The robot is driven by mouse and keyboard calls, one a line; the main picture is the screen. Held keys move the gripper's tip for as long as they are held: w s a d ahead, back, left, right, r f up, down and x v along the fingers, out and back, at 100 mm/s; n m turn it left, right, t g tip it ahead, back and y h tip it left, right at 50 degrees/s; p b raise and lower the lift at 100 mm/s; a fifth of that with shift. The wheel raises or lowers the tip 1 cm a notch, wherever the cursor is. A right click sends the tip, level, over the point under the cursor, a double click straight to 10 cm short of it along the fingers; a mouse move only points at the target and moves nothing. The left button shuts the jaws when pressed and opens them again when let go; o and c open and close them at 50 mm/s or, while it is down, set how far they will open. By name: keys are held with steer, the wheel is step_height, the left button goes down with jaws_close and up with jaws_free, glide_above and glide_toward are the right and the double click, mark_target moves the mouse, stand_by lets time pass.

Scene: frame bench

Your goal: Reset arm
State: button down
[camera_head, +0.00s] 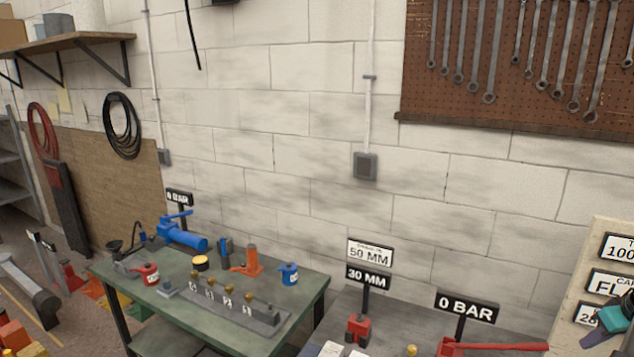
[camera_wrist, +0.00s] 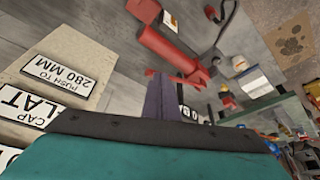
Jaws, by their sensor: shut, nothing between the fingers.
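My gripper (camera_wrist: 160,88) shows in the wrist view as dark, purplish fingers rising from a black bar on a teal body. The fingers are together and hold nothing.
A green table (camera_head: 185,318) carries a blue pump (camera_head: 183,235), a red can (camera_head: 145,274), a blue can (camera_head: 289,274) and a numbered block (camera_head: 232,309). The grey bench (camera_head: 400,325) holds a red jack (camera_head: 358,328) and a "0 BAR" sign (camera_head: 467,308). Wrenches hang on a pegboard (camera_head: 420,60).

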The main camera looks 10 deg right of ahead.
steer(key=w+a+f+g, duration=0.1)
steer(key=w+a+f, duration=0.5)
steer(key=a, duration=0.3)
steer(key=w+a+f+g+y, duration=0.1)
steer(key=w+a+f, duration=0.4)
steer(key=a, duration=0.4)
steer(key=w+a+f, duration=0.6)
steer(key=a, duration=0.3)
steer(key=s+a+f+g, duration=0.1)
steer(key=a+f, duration=0.4)
steer(key=a, duration=0.5)
steer(key=s+a+f+n+g, duration=0.1)
steer(key=a+f, duration=0.4)
steer(key=a, duration=0.6)
steer(key=s+a+f+g, duration=0.15)
steer(key=a+f, duration=0.25)
steer(key=a, duration=0.6)
steer(key=s+f+g+b, duration=0.2)
steer(key=s+f+b, duration=0.4)
steer(key=s+f, duration=0.7)
steer(key=s+f+g+b, duration=0.3)
steer(key=s+f+b, duration=0.3)
steer(key=s+f, duration=0.7)
steer(key=shift+f+h+b, duration=0.3)
steer(key=shift+f+b, duration=0.05)
steer(key=shift+f, duration=2.25)
